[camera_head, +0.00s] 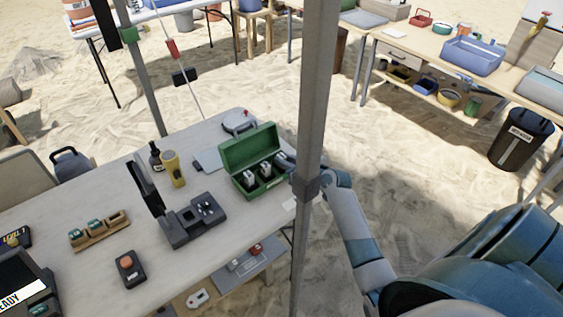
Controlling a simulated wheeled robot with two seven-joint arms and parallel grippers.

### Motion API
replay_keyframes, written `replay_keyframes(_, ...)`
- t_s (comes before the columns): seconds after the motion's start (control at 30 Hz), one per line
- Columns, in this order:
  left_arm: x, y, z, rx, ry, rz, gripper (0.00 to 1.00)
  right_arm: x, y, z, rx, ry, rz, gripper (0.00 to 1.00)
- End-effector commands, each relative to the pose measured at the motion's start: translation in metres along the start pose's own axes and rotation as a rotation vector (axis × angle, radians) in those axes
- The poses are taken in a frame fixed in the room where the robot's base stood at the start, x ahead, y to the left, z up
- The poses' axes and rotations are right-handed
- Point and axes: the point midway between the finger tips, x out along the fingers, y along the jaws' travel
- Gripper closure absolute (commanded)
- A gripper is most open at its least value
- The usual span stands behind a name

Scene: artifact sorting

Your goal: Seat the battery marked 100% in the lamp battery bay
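An open green case (235,182) stands on the near table. Upright batteries with pale tops (249,178) sit in it; their percent marks are too small to read. A dark grey device (180,237) with an upright panel and an open recess stands left of the case; it may be the lamp with the battery bay. A wooden rack (100,237) at the left holds small green-topped pieces. My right gripper (284,160) is at the right edge of the case, partly hidden by the grey pole; its fingers are too small to judge. My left gripper is out of view.
A grey pole (317,100) stands in front of my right forearm. A yellow flashlight (173,168), a dark bottle (156,157) and an orange-topped box (127,268) stand on the table (75,200). The table's front centre is fairly clear. A black bin (520,140) stands at the right.

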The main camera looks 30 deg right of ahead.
Motion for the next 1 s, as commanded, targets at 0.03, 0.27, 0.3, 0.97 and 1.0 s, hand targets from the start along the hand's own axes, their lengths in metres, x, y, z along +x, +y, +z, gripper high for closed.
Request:
replay_keyframes(0.03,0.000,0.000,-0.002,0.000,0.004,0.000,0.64,0.000,0.000,0.000,0.000,0.000,0.000,1.00)
replay_keyframes(0.27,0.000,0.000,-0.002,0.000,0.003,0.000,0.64,0.000,0.000,0.000,0.000,0.000,0.000,1.00)
replay_keyframes(0.3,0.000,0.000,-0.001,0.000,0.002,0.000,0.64,0.000,0.000,0.000,0.000,0.000,0.000,1.00)
replay_keyframes(0.97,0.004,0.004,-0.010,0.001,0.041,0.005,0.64,-0.030,0.001,-0.072,-0.004,0.003,0.002,1.00)
replay_keyframes(1.0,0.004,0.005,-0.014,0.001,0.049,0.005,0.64,-0.032,0.001,-0.077,-0.004,0.004,0.001,1.00)
